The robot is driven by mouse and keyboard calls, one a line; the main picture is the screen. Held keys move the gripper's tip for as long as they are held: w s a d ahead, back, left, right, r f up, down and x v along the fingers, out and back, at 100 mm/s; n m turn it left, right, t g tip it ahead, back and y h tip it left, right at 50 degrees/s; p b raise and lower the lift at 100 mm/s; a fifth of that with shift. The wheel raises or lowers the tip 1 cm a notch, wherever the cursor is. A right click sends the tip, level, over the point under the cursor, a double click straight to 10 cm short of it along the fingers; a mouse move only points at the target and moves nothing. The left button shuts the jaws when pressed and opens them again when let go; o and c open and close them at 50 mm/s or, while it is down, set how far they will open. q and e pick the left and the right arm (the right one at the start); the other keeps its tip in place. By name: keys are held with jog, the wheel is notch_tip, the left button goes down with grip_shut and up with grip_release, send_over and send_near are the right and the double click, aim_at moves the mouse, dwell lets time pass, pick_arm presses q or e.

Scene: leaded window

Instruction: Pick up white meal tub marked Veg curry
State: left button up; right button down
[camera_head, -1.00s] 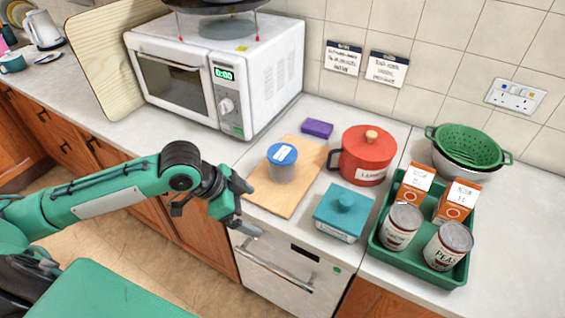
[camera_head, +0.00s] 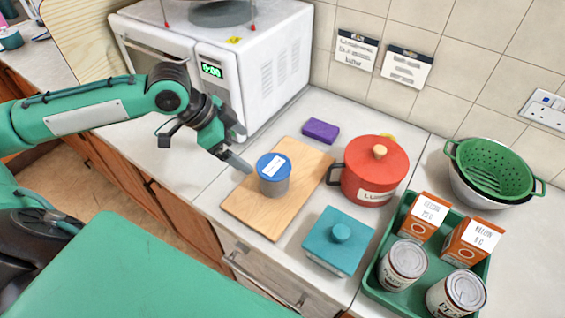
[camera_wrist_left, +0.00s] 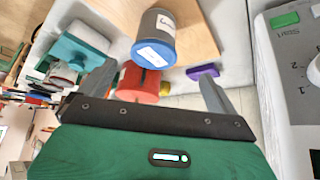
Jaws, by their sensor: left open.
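A grey tub with a blue lid (camera_head: 273,174) stands upright on a wooden board (camera_head: 308,165) on the worktop. Its lid carries a white label whose writing is too small to read in the head view. I see no clearly white tub marked Veg curry. In the left wrist view the tub (camera_wrist_left: 156,36) shows beyond the fingertips, roughly between them. My left gripper (camera_head: 240,148) is open and empty, just left of the tub and apart from it. My right gripper is not in view.
A white microwave (camera_head: 270,75) stands behind the gripper. A red pot (camera_head: 365,165) is right of the board, with a teal lidded dish (camera_head: 325,255) in front. A green tray (camera_head: 378,283) holds tins and cartons. A purple sponge (camera_head: 320,130) lies behind the board.

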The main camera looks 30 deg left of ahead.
aim_at(264, 165)
pick_arm(q)
jog(key=x, duration=0.4)
jog(key=shift+s+d+f+p, duration=0.15)
jog(key=shift+d+f+p, duration=0.1)
jog(key=shift+d+p, duration=0.1)
jog(key=x, duration=0.2)
jog(key=shift+w+f, duration=0.2)
jog(key=shift+f, duration=0.1)
jog(key=shift+w+d+f, duration=0.1)
jog(key=shift+f, duration=0.15)
jog(key=shift+d+f, duration=0.25)
jog(key=shift+f, duration=0.05)
jog(key=p+x, duration=0.1)
jog(key=x, duration=0.2)
jog(key=shift+d+f+p, duration=0.15)
jog(key=shift+d+p, duration=0.1)
jog(key=shift+p, duration=0.05)
jog(key=shift+w+d+f, duration=0.15)
jog(key=shift+d+f, duration=0.05)
jog(key=shift+f, duration=0.35)
jog(key=c, duration=1.2)
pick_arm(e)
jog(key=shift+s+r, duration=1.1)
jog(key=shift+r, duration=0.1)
